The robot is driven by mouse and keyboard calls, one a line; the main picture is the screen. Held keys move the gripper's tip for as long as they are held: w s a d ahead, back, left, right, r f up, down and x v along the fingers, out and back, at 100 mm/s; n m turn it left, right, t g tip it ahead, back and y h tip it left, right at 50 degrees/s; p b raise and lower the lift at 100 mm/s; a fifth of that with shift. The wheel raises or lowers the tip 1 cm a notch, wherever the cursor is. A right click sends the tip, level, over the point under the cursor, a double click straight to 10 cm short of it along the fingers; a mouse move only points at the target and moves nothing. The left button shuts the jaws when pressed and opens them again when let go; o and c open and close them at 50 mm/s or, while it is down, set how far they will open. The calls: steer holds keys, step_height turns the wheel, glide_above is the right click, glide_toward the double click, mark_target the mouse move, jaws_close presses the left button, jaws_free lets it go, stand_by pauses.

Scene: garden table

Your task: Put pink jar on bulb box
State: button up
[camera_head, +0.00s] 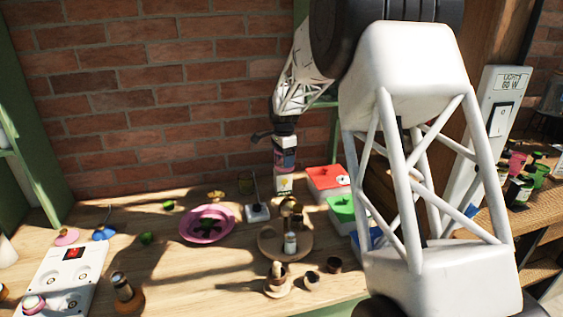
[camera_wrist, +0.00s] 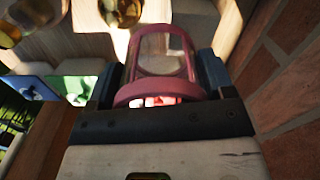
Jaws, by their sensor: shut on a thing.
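The pink jar (camera_head: 285,158), clear glass with a pink rim, is held between the fingers of my gripper (camera_head: 285,140). In the wrist view the jar (camera_wrist: 162,52) sits between the two dark fingers of my gripper (camera_wrist: 158,82), which are shut on it. The bulb box (camera_head: 284,184), a small white box with a yellow mark, stands on the table directly below the jar in the head view. The jar's base appears at or just above the box top; I cannot tell whether they touch. The wrist view does not clearly show the box.
A red-topped box (camera_head: 325,180) and a green box (camera_head: 345,212) stand close on the right. The brick wall (camera_head: 150,100) is close behind.

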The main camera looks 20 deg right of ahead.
steer(key=shift+w+d+f, duration=0.1)
steer(key=shift+w, duration=0.95)
steer(key=shift+w+d+f, duration=0.1)
steer(key=shift+w, duration=0.95)
steer(key=shift+f, duration=1.7)
steer(key=shift+f, duration=0.1)
steer(key=o, duration=1)
step_height(320, 180, up, 12)
steer(key=shift+r, duration=0.1)
